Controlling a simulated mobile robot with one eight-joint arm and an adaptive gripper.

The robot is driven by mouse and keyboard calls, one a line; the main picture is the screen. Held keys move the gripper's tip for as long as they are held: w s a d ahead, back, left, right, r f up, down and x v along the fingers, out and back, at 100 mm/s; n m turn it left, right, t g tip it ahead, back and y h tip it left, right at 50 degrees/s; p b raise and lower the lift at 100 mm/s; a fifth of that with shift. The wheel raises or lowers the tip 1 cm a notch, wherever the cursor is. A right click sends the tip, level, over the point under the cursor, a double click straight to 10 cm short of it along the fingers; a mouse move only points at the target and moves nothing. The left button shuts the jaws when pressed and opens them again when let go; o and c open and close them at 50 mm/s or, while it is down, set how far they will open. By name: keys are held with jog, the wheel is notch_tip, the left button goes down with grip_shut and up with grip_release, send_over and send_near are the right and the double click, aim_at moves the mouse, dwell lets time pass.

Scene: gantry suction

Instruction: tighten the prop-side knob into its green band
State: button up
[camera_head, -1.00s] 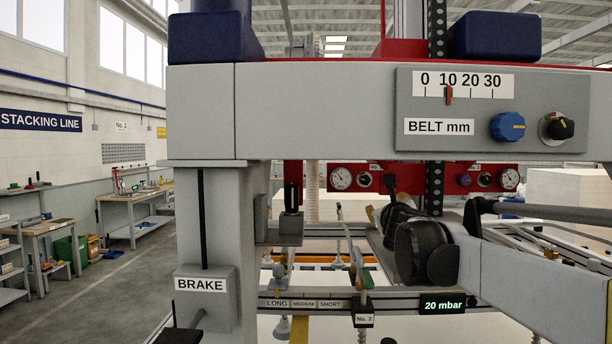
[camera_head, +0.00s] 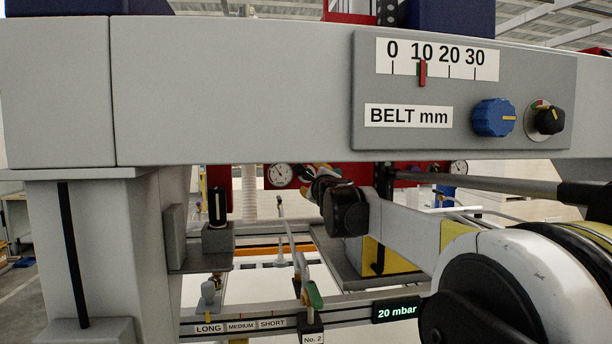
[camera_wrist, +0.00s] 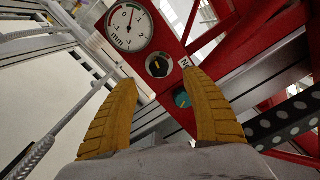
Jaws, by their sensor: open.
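In the wrist view, a red beam carries a round white mm dial (camera_wrist: 128,25), a black knob with a yellow mark (camera_wrist: 158,66) below it, and a teal knob (camera_wrist: 182,99) lower down. I cannot tell which is the prop-side knob, and I see no clear green band around the teal knob. My gripper (camera_wrist: 160,82) is open and empty; its yellow fingers stand apart, with both knobs showing between them. In the head view, my gripper (camera_head: 316,172) is small and partly hidden under the grey beam, near the red panel's left gauge (camera_head: 278,175).
The grey beam (camera_head: 230,90) crosses the front, with a BELT panel (camera_head: 400,139) bearing a blue knob (camera_head: 493,117) and a black knob (camera_head: 550,120). Below are a rail with a 20 mbar display (camera_head: 399,311) and a green-handled lever (camera_head: 314,294). A perforated strip (camera_wrist: 285,120) lies right of my fingers.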

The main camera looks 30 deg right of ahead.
aim_at(307, 181)
jog(key=x, duration=0.8)
jog(key=shift+w+d+f, duration=0.1)
jog(key=shift+w+f, duration=0.1)
jog(key=shift+w, duration=0.15)
jog(key=shift+s, duration=0.1)
jog(key=shift+c, duration=0.2)
jog(key=c, duration=1.1)
jog(key=shift+r, duration=0.15)
jog(key=shift+c, duration=0.2)
